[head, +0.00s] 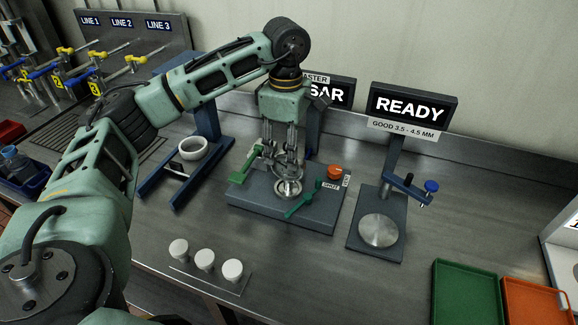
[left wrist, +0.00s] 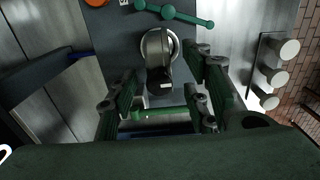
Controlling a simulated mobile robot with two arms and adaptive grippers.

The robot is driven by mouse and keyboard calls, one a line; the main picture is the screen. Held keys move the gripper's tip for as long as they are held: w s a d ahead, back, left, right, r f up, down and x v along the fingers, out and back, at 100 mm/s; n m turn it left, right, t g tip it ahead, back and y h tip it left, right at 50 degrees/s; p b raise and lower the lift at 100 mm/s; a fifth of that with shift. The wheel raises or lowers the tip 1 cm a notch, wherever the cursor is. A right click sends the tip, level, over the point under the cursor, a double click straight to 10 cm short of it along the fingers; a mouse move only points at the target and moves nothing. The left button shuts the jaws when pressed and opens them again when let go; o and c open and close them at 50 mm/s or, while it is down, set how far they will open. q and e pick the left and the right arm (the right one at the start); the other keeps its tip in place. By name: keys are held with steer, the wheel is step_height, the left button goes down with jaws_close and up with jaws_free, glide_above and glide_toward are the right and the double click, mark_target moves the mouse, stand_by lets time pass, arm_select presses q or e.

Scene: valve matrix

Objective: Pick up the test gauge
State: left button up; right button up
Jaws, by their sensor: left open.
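What looks like the test gauge (head: 289,187) is a round metal-rimmed piece on a grey block (head: 320,218) below the MASTER screen. The left wrist view shows its pale ring (left wrist: 147,46) with a dark body (left wrist: 160,78) in front. I cannot read its face. My left gripper (head: 283,153) points down just above it, open. In the left wrist view the open fingers (left wrist: 162,88) stand on both sides of the dark body, with gaps visible. The fingers hide part of the piece in the head view. My right gripper is not in view.
Green levers (head: 304,198) (head: 245,166) and a red button (head: 334,172) sit close by on the block. A stand with a READY screen (head: 411,107) is to the right. Green (head: 466,295) and orange trays stand at the right.

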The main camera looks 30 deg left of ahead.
mark_target(288, 172)
arm_select(q)
steer(key=f, duration=0.1)
steer(key=f+p, duration=0.1)
steer(key=f, duration=0.1)
steer(key=shift+d+f, duration=0.25)
steer(key=shift+f, duration=0.5)
jaws_close()
